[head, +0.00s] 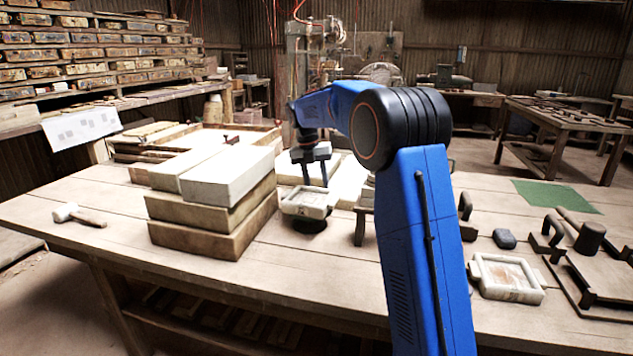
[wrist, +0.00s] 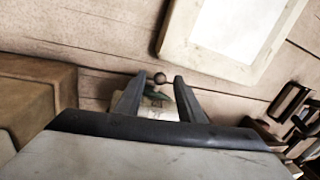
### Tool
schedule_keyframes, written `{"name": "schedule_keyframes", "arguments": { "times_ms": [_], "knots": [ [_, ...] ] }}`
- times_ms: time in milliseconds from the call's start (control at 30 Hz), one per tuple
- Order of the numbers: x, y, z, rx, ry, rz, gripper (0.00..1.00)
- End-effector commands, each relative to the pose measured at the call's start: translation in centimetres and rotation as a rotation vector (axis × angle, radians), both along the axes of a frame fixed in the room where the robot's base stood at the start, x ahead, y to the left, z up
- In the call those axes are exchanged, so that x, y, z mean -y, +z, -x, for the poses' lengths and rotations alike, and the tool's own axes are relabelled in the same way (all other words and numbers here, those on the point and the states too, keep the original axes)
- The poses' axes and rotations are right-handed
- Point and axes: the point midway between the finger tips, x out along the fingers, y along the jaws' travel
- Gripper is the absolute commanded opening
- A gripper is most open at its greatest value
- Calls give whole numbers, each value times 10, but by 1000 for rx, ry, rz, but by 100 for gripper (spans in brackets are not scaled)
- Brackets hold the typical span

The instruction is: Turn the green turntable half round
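My gripper (head: 315,180) points down over a pale square mould frame (head: 310,203) in the head view. The frame sits on a dark round base (head: 304,225), likely the turntable; its colour does not show clearly there. In the wrist view my gripper (wrist: 156,88) has its two dark fingers apart. A small patch of green (wrist: 157,95) and a pale piece show between them, with a small round knob (wrist: 160,78) just beyond. I cannot tell whether the fingers touch anything. Most of the turntable is hidden.
Stacked pale and brown blocks (head: 215,205) stand close to the left of my gripper. A mallet (head: 80,214) lies at the left. Another mould frame (head: 506,277), a dark blue lump (head: 504,238) and a green sheet (head: 555,196) lie on the right. Bare planks lie in front.

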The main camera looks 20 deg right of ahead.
Motion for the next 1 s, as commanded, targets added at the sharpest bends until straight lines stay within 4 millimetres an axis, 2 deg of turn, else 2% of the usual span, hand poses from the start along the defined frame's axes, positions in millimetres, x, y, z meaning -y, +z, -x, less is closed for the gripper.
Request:
{"name": "schedule_keyframes", "arguments": {
  "times_ms": [167, 800, 1000],
  "knots": [
    [-3, 15, -2, 2, 0, 0, 35],
    [-24, 135, -14, 3, 2, 0, 35],
    [-28, 160, -16, 1, 0, 0, 35]
  ]
}}
